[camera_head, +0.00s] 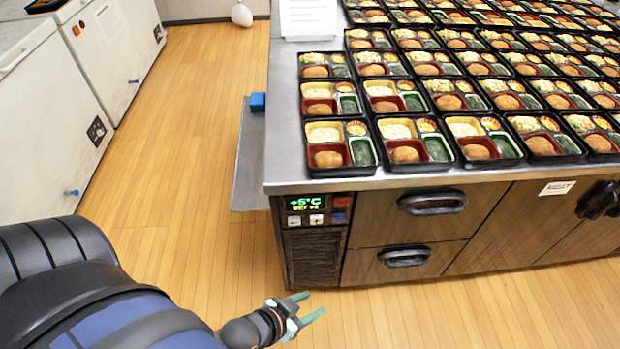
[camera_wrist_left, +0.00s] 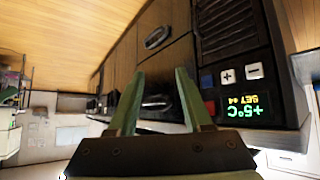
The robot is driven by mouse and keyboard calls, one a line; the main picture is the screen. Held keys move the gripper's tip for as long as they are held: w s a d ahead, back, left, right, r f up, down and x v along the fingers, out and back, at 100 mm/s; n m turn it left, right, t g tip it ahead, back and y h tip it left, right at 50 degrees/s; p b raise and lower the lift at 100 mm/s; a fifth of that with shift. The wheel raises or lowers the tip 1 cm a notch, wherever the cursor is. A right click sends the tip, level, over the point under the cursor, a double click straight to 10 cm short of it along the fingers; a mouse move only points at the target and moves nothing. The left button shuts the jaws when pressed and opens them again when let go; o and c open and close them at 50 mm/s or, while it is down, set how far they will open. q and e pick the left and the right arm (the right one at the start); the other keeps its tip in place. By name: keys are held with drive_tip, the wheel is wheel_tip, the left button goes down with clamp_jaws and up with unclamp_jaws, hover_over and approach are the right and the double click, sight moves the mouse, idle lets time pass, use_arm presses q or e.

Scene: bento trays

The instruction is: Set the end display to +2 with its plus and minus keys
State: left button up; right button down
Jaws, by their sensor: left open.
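The end display (camera_head: 305,204) is a dark panel with green digits on the counter's near left end. It reads +5°C, with a smaller set line that looks like +4. Two pale keys (camera_head: 305,219) sit below it, their marks too small to read there. In the left wrist view the panel appears upside down, with the display (camera_wrist_left: 243,111), the plus key (camera_wrist_left: 228,76) and the minus key (camera_wrist_left: 254,71). My left gripper (camera_head: 313,305) is open and empty, below and in front of the panel, apart from it. Its fingers (camera_wrist_left: 160,78) show left of the keys in the wrist view.
The steel counter (camera_head: 285,150) carries many filled bento trays. Drawer handles (camera_head: 432,202) stick out right of the panel. A vent grille (camera_head: 315,258) lies below the keys. White chest units (camera_head: 60,105) stand at left. The wooden floor between is clear.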

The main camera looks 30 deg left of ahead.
idle(0.5)
use_arm(q)
clamp_jaws()
idle(1.5)
